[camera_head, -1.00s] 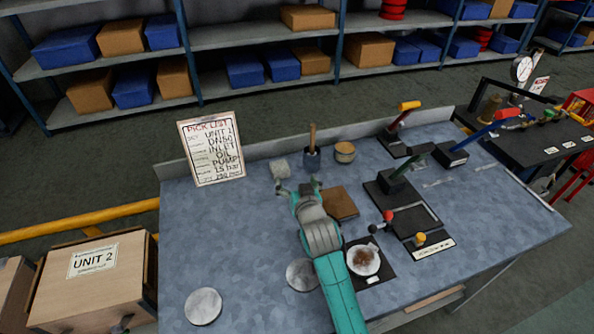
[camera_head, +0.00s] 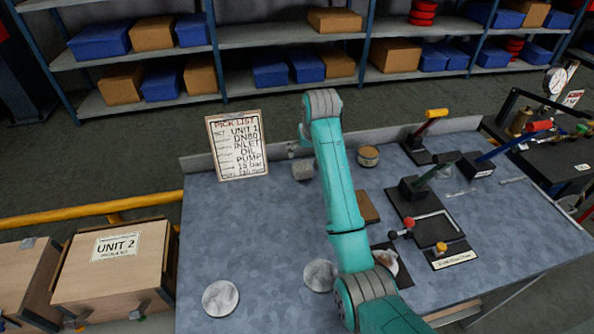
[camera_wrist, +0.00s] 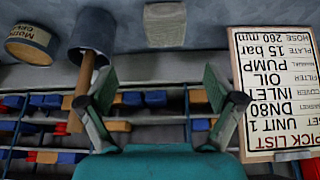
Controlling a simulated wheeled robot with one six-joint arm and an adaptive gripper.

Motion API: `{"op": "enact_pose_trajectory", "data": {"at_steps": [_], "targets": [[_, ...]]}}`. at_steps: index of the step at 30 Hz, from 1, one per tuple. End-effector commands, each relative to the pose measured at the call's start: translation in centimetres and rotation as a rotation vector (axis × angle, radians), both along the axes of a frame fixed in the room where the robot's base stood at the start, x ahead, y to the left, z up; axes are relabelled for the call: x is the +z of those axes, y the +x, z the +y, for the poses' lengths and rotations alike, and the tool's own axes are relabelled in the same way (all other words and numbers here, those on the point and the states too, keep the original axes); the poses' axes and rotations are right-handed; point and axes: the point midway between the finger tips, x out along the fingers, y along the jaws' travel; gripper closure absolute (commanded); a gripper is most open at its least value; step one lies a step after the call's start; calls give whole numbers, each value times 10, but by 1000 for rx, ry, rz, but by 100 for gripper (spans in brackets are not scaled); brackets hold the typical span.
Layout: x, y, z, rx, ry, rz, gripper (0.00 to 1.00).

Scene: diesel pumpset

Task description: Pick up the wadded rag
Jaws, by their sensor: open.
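A crumpled whitish piece, which looks like the wadded rag (camera_head: 388,261), lies on a dark pad at the front middle of the bench. My forearm hides part of it in the head view, and it is out of the wrist view. My gripper (camera_wrist: 160,88) is open, with nothing between its fingers. In the head view my gripper (camera_head: 300,147) is at the back of the bench, well away from the whitish piece. It is near the pick list board (camera_head: 238,146) and a small grey block (camera_head: 303,170).
A dark cup with a wooden handle (camera_wrist: 92,35) and a round labelled tin (camera_head: 368,155) stand near the gripper. Lever fixtures (camera_head: 430,215) fill the bench's right part. A pale disc (camera_head: 220,298) lies front left; the left bench surface is mostly clear. Shelves stand behind.

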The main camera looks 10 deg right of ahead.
Motion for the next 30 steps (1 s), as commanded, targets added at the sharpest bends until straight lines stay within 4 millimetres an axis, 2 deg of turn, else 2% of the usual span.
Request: {"op": "enact_pose_trajectory", "data": {"at_steps": [2, 5, 12, 20, 30], "targets": [[4, 0, 2, 14, 0, 28, 8], [-1, 2, 2, 22, -1, 44, 8], [-33, 14, 3, 22, -1, 46, 8], [-50, 21, 3, 22, 0, 42, 8], [-90, 34, 3, 22, 0, 43, 8]]}}
